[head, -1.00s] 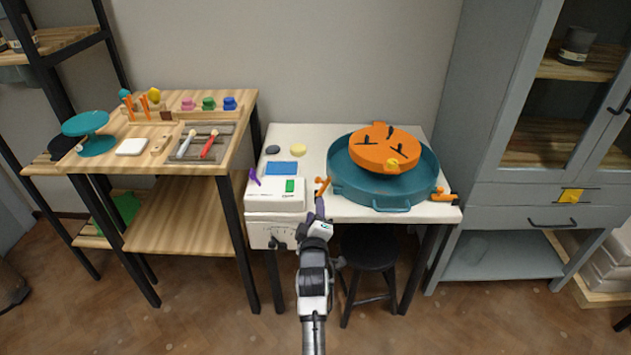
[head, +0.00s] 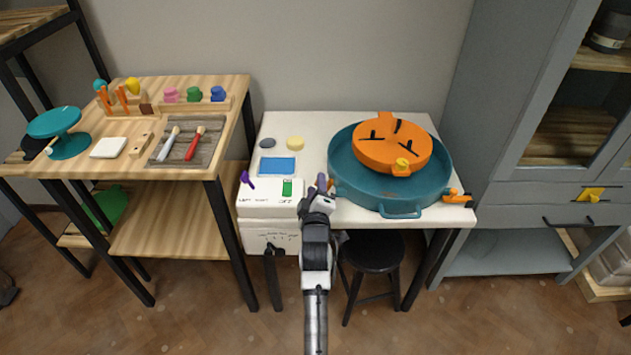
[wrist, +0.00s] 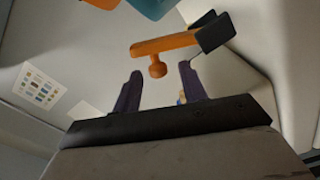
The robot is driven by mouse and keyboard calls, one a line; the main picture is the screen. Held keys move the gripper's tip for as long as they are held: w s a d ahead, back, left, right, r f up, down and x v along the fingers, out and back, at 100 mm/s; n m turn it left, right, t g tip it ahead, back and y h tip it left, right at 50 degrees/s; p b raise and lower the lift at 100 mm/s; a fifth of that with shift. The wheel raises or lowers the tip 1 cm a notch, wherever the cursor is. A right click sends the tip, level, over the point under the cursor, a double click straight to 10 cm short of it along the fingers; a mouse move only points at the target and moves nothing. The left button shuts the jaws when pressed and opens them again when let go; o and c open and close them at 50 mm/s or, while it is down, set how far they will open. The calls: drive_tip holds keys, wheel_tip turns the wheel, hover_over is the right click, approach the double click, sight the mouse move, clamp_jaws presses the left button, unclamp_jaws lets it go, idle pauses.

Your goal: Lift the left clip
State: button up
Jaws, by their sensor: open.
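The left clip is orange, at the left edge of the teal basin (head: 345,188). In the head view my gripper covers most of it. In the wrist view the clip (wrist: 172,43) shows as an orange bar with a round knob and a dark block at one end. My gripper (head: 321,185) is open; in the wrist view its two dark fingers (wrist: 159,82) are apart with nothing gripped between them. The clip lies just beyond the fingertips, its knob near the gap. I cannot tell whether they touch. The right clip (head: 457,197) sits at the basin's right side.
An orange round piece (head: 385,160) with a yellow knob sits in the basin. The white table (head: 330,123) also holds a white box (head: 262,198), a purple item (head: 246,179) and a blue pad (head: 277,166). A black stool (head: 372,250) stands below. A wooden bench (head: 225,100) is left, a grey cabinet right.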

drive_tip(key=shift+r, duration=0.1)
clamp_jaws()
idle(0.3)
